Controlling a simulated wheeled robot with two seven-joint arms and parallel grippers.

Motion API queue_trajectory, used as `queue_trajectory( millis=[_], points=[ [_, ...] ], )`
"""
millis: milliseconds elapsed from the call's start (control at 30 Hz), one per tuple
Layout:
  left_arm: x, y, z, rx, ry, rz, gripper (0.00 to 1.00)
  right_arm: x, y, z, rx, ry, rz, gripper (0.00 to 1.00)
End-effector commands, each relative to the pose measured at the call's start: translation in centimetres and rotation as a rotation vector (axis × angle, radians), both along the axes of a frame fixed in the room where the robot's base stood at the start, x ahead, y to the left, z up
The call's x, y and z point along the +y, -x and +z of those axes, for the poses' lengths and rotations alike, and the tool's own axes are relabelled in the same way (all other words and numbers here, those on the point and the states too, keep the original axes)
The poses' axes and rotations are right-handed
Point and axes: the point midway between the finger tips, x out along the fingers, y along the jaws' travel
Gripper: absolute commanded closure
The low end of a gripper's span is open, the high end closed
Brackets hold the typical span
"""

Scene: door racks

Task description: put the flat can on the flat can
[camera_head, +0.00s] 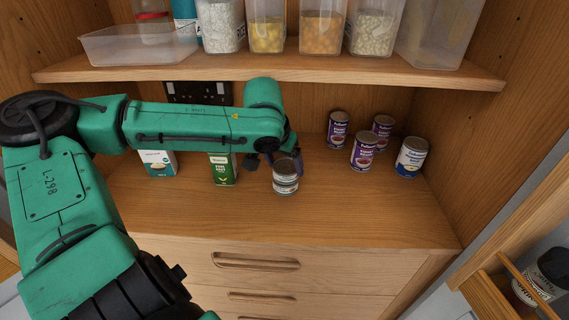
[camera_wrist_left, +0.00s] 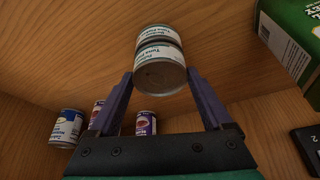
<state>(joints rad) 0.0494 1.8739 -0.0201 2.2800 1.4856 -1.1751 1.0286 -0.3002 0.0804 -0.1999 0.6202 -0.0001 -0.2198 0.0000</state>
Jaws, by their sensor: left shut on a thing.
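Two flat cans with white and teal labels are stacked on the wooden counter. The upper flat can (camera_head: 286,168) sits right on the lower flat can (camera_head: 286,186), and they look aligned. My left gripper (camera_head: 279,164) is around the upper can, with one finger on each side. In the left wrist view the fingers flank the upper can (camera_wrist_left: 160,72), whose lid faces the camera, and the lower can (camera_wrist_left: 154,37) shows beyond it. The lower can stands upright on the counter. My right gripper is not in view.
Several purple and blue cans (camera_head: 364,151) stand at the right. A shelf (camera_head: 270,68) with containers hangs above. The counter front (camera_head: 330,225) is clear.

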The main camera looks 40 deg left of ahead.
Motion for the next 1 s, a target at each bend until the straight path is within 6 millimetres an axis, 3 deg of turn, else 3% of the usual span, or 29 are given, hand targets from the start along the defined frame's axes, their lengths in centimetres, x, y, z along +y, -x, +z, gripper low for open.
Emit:
queue_trajectory(
  millis=[100, 133, 167, 433, 567, 1000],
  points=[
    [0.0, 0.0, -0.4, 0.0, 0.0, 0.0, 0.76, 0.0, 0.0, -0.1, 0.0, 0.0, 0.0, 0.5],
    [0.0, 0.0, -0.4, 0.001, 0.0, 0.0, 0.13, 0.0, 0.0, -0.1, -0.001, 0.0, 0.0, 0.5],
    [0.0, 0.0, -0.4, 0.001, 0.0, 0.0, 0.02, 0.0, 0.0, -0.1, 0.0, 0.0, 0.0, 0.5],
    [0.0, 0.0, -0.2, 0.0, 0.0, 0.0, 0.0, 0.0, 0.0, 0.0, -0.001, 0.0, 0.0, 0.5],
    [-0.1, 0.2, 0.8, -0.002, 0.001, 0.001, 0.0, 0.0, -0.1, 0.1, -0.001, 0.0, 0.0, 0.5],
    [-1.0, 3.8, 10.0, -0.002, 0.0, 0.001, 0.0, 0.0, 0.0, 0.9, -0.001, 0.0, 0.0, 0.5]
  ],
)
